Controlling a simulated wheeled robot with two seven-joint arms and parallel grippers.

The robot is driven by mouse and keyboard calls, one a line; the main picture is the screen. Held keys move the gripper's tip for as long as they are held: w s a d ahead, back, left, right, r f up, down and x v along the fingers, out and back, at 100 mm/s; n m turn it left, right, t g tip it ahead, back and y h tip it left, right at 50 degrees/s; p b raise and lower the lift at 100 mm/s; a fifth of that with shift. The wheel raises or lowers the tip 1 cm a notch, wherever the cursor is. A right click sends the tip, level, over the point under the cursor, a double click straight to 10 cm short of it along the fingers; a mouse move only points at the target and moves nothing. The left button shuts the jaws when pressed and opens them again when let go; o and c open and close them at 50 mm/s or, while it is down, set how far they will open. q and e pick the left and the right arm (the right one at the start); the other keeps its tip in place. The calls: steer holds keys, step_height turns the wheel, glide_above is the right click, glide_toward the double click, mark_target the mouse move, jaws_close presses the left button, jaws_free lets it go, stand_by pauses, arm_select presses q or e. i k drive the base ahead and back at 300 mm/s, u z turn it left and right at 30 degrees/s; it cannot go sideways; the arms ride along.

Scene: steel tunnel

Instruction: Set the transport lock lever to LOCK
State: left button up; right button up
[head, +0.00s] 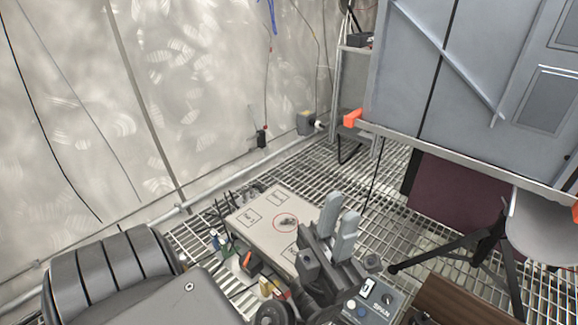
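No lever marked LOCK can be made out for sure. A small grey control box (372,304) at the bottom right carries a white switch plate, a dark knob, round buttons and lettering that seems to read SPAN. My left gripper (338,226) points up in front of the pale board, just above and left of that box in the picture. Its two grey fingers stand apart with nothing visible between them. My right gripper is not in view.
A pale board (257,224) with outlined boxes and a red circle around a small dark item lies left of the gripper. An orange-and-black piece (250,262) sits at its near edge. A large grey cabinet (470,75) overhangs the right. Grating floor (400,222) shows between them.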

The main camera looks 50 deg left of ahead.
mark_target(248, 258)
steer(key=z, duration=1.25)
steer(key=k, duration=1.05)
steer(key=u, duration=1.4)
steer(key=i, duration=0.55)
